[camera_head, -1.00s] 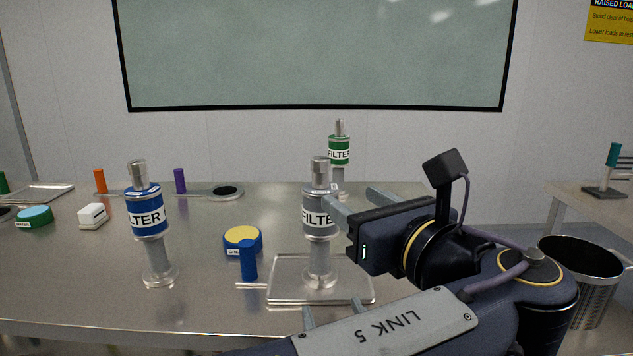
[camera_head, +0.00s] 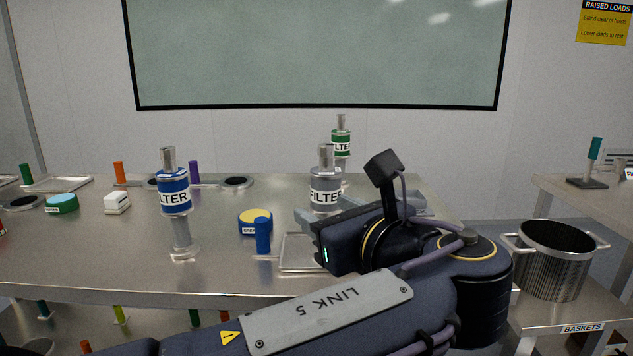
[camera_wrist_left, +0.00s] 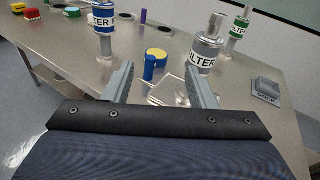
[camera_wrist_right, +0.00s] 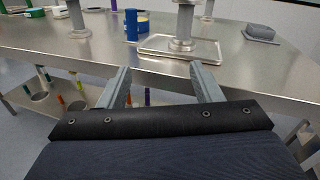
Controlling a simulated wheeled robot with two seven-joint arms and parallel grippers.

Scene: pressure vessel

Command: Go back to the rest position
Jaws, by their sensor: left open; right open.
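My left gripper (camera_head: 322,207) is open and empty in the head view, in front of the grey filter (camera_head: 325,180) and hiding its lower part. In the left wrist view the open jaws (camera_wrist_left: 160,67) point at the table, with the grey filter (camera_wrist_left: 207,45) beyond the right finger. My right gripper (camera_wrist_right: 160,68) is open and empty in its wrist view, near the table's front edge. It does not show in the head view. In the right wrist view the grey filter's post (camera_wrist_right: 183,25) stands on a flat metal tray (camera_wrist_right: 155,45), apart from the fingers.
A blue filter (camera_head: 173,192) and a blue-and-yellow pot (camera_head: 255,219) stand left of the tray. A green filter (camera_head: 341,140) stands behind. A ribbed metal basket (camera_head: 550,268) is on a lower stand at right. Bare table (camera_head: 90,250) lies at front left.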

